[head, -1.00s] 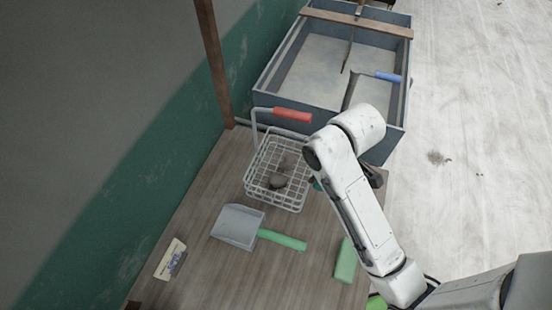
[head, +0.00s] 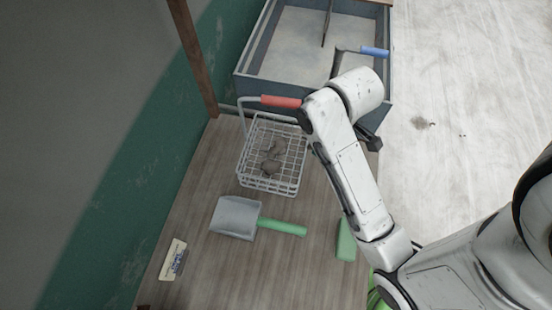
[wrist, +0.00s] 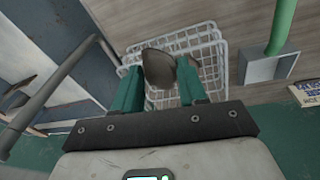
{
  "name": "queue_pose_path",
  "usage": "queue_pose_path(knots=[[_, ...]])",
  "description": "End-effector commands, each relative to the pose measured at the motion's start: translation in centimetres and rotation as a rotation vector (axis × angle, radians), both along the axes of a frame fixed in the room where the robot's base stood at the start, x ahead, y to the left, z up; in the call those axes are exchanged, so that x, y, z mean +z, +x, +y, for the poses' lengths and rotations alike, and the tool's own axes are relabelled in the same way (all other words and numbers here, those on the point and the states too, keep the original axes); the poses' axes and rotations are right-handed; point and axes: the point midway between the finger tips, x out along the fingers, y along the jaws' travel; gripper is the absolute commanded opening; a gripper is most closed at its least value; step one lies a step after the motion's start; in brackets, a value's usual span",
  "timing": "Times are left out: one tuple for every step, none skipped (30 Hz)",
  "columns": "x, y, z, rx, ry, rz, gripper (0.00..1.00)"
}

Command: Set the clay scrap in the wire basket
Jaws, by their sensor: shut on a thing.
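The wire basket (head: 243,160) stands on the wooden table in the head view, with brownish-grey clay lumps (head: 271,166) showing inside its mesh. In the wrist view the basket's white wires (wrist: 212,48) lie beyond my fingers. My gripper (wrist: 159,68) has green fingers and is shut on a brownish-grey clay scrap (wrist: 158,68), which appears over the basket. A second, darker lump (wrist: 187,74) shows beside it near the right finger; whether it lies in the basket is unclear. In the head view my arm hides my gripper.
The basket's raised handle has a red grip (head: 281,101). A grey dustpan (head: 236,217) with a green handle lies in front, near a green block (head: 346,240) and a card (head: 172,260). A blue-grey bin (head: 310,93) stands behind. The wall is at left.

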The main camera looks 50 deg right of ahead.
Motion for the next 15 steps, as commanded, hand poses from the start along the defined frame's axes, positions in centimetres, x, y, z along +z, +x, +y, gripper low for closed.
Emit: queue_pose_path(knots=[[-0.9, 0.9, 0.6, 0.009, 0.001, -0.001, 0.1], [-1.1, 1.4, 0.9, 0.008, 0.0, -0.001, 0.1], [-1.3, 1.9, 1.2, 0.007, 0.0, 0.0, 0.1], [-1.5, 2.4, 1.5, 0.008, 0.0, 0.0, 0.1], [-1.7, 2.8, 1.8, 0.008, 0.0, -0.001, 0.1], [-2.1, 3.5, 2.2, 0.009, 0.001, 0.0, 0.1], [-2.1, 4.0, 2.6, 0.008, 0.001, 0.001, 0.1], [-2.2, 4.5, 2.9, 0.009, 0.0, 0.002, 0.1], [-2.6, 5.2, 3.3, 0.008, 0.001, 0.002, 0.1], [-3.1, 5.6, 3.6, 0.008, 0.0, 0.004, 0.1], [-3.8, 5.9, 3.8, 0.007, 0.001, 0.005, 0.1], [-4.5, 6.4, 4.1, 0.006, 0.001, 0.005, 0.1], [-5.1, 6.8, 4.4, 0.007, 0.001, 0.005, 0.1], [-5.6, 7.2, 4.6, 0.007, 0.001, 0.005, 0.1], [-6.2, 7.6, 4.9, 0.005, 0.001, 0.003, 0.1]])
